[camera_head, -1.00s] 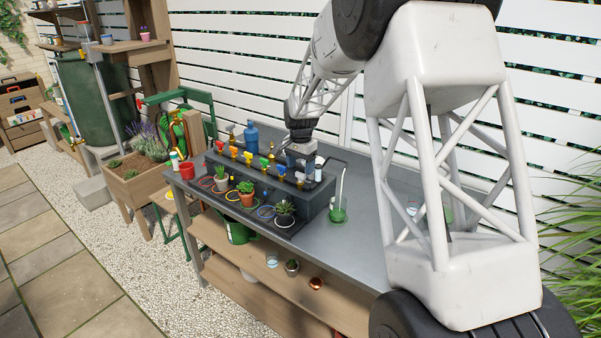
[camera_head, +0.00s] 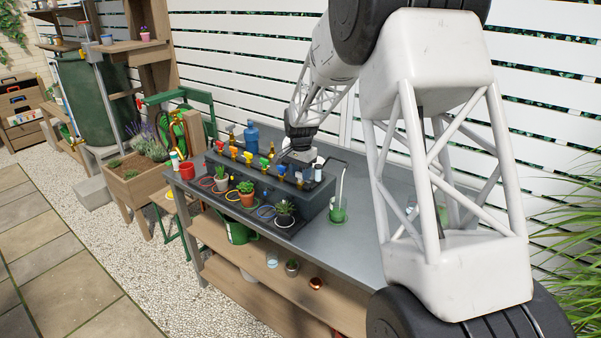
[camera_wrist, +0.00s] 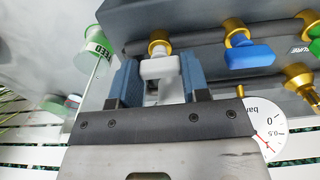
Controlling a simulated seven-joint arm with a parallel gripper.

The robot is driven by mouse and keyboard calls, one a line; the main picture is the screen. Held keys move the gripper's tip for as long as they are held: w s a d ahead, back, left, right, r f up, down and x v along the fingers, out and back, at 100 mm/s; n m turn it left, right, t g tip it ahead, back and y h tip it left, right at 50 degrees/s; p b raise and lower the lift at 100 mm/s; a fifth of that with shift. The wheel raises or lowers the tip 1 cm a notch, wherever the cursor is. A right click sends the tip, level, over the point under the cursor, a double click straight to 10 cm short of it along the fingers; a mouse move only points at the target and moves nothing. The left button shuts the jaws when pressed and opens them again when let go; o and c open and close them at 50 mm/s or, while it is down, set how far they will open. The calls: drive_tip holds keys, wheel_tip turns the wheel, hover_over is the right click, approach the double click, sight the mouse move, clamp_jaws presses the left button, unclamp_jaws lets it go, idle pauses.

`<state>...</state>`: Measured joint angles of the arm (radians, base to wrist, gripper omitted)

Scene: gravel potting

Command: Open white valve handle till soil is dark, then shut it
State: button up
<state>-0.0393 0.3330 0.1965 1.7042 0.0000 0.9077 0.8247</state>
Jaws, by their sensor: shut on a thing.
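The white valve handle (camera_wrist: 160,67) sits on a brass fitting (camera_wrist: 160,47) in the wrist view. My gripper (camera_wrist: 155,80) has its two blue fingers on either side of this handle and is shut on it. In the head view my gripper (camera_head: 304,167) is at the right end of the dark valve block, and the handle is hard to make out there. A potted succulent (camera_head: 284,208) stands in front of the block's right part. Its soil is too small to judge for colour.
A blue handle (camera_wrist: 248,54) is beside the white one. A pressure gauge (camera_wrist: 262,130) and a jar marked FEED (camera_wrist: 90,45) are close to my gripper. Other potted plants (camera_head: 246,198) line the front.

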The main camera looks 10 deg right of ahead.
drive_tip(key=shift+n, duration=0.4)
drive_tip(key=n, duration=0.8)
drive_tip(key=shift+n, duration=0.4)
drive_tip(key=n, duration=0.4)
drive_tip(key=shift+n, duration=2.2)
drive_tip(key=o, duration=0.9)
